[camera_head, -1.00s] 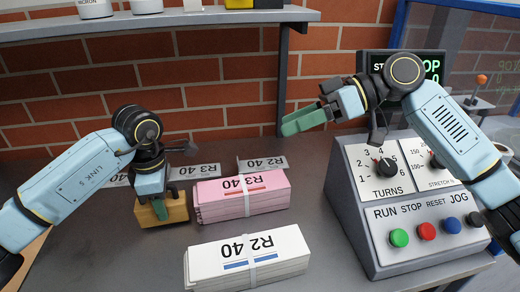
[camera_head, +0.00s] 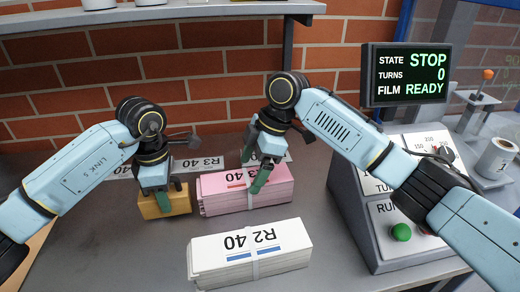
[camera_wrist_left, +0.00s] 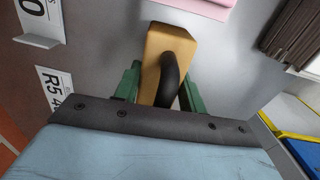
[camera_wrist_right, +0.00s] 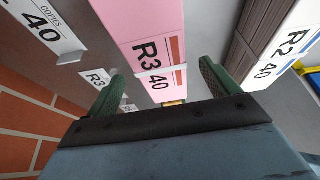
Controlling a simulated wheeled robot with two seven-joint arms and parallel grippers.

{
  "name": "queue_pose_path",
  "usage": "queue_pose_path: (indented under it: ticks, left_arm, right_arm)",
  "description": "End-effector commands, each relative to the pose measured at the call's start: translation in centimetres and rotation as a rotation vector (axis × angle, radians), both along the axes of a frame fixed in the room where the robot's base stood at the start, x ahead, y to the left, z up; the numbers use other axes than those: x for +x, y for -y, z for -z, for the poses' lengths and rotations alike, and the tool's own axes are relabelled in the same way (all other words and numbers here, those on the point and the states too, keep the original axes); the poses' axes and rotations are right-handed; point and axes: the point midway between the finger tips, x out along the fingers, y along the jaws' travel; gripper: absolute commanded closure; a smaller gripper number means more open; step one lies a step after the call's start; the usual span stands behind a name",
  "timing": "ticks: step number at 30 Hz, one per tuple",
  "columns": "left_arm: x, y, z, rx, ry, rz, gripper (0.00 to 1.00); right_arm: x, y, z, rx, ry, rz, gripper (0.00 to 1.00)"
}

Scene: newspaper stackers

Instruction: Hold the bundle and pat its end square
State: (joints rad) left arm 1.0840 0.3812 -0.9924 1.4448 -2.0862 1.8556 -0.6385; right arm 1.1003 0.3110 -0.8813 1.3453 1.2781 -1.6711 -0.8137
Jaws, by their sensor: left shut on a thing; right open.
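The pink bundle (camera_head: 218,202), labelled R3 40 and tied with a pale band, lies flat on the bench in the head view. It also shows below my right gripper in the right wrist view (camera_wrist_right: 128,22). My right gripper (camera_head: 256,166) is open over the bundle, its green fingers spread on either side of it; I cannot tell whether they touch it. My left gripper (camera_head: 161,196) is shut on the dark handle of a yellow-tan block (camera_head: 180,205), left of the pink bundle. In the left wrist view the handle (camera_wrist_left: 170,78) sits between the fingers.
A white bundle (camera_head: 206,262) labelled R2 40 lies in front of the pink one. Label cards (camera_head: 197,166) stand behind. A control console (camera_head: 360,225) and a screen (camera_head: 412,75) reading STOP are at right. The front left bench is clear.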

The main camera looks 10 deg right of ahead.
Motion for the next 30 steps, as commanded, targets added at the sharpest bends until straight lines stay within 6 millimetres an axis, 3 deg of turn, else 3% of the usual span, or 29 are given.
queue_pose_path:
  ticks: [3, 9, 22, 30]
  left_arm:
    - [0.0, 0.0, -0.1, -0.001, 0.001, 0.0, 0.89]
    - [0.0, 0.0, -0.1, -0.001, 0.001, 0.0, 0.89]
    - [0.0, 0.0, -0.1, -0.001, 0.001, 0.0, 0.89]
    - [0.0, 0.0, -0.1, -0.001, 0.001, 0.0, 0.89]
  right_arm:
    - [-0.1, -0.9, 2.1, 0.0, -0.003, -0.001, 0.13]
    - [-0.2, -1.8, 4.4, 0.002, -0.001, 0.001, 0.13]
    - [-0.2, -2.2, 5.1, 0.002, 0.0, 0.001, 0.13]
    - [-0.2, -2.1, 5.1, 0.002, 0.0, 0.001, 0.48]
